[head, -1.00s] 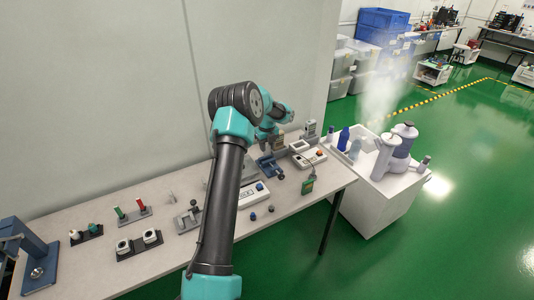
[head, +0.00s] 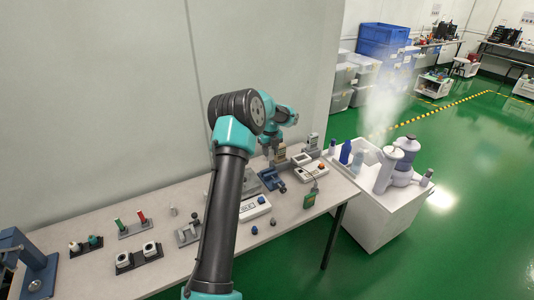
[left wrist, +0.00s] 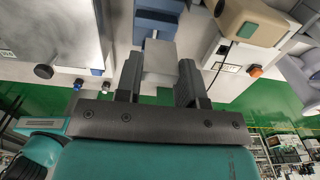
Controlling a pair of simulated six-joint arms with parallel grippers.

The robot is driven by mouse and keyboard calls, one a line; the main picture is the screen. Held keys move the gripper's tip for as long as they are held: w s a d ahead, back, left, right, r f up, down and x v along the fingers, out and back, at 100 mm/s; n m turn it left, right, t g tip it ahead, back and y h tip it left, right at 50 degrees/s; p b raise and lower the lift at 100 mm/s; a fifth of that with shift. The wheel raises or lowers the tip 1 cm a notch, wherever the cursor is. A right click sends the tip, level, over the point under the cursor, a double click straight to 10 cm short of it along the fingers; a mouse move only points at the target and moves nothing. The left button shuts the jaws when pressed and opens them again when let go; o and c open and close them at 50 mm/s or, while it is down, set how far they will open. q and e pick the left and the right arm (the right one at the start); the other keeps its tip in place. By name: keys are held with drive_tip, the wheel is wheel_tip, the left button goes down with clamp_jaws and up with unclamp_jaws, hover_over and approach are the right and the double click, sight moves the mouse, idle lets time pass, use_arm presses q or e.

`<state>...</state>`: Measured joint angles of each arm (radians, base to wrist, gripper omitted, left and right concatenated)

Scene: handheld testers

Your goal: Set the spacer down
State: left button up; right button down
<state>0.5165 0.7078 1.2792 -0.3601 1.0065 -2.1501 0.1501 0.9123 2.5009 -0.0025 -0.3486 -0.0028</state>
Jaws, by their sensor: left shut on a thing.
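The spacer is a light grey block (left wrist: 160,62) between the fingers of my left gripper (left wrist: 160,85) in the left wrist view. The gripper is shut on it. A blue vise-like fixture (left wrist: 158,18) lies just beyond the block in that view; I cannot tell whether they touch. In the head view my left gripper (head: 277,153) is over the back right of the table, close to the blue fixture (head: 273,181). The spacer cannot be made out there. My right gripper is not in view.
A handheld tester (left wrist: 250,24) is right of the fixture in the wrist view. A white box with a red button (head: 311,172) and a green device (head: 309,200) are near the table's right edge. Racks and small parts (head: 138,257) cover the left.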

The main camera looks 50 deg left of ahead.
use_arm(q)
drive_tip(key=w+d+f+m, duration=0.1)
drive_tip(key=w+d, duration=0.3)
drive_tip(key=d, duration=0.8)
drive_tip(key=w+d+f+m, duration=0.15)
drive_tip(key=w+d, duration=0.25)
drive_tip(key=d, duration=0.7)
drive_tip(key=s+d+m, duration=0.1)
drive_tip(key=d+m, duration=0.2)
drive_tip(key=d, duration=1.9)
drive_tip(key=s+d+f+m, duration=0.1)
drive_tip(key=s+d, duration=0.3)
drive_tip(key=d, duration=0.3)
drive_tip(key=s+d+m, duration=0.1)
drive_tip(key=s+d, duration=0.3)
drive_tip(key=d, duration=0.4)
drive_tip(key=s+d+f+m, duration=0.1)
drive_tip(key=s+d+m, duration=0.1)
drive_tip(key=s+d, duration=0.35)
drive_tip(key=s+d+f+m, duration=0.1)
drive_tip(key=s+d+m, duration=0.1)
drive_tip(key=s+d, duration=1)
drive_tip(key=shift+s+d+f, duration=0.25)
drive_tip(key=shift+s+d, duration=0.15)
drive_tip(key=shift+s, duration=0.85)
drive_tip(key=shift+a+m, duration=0.15)
drive_tip(key=shift+m, duration=0.1)
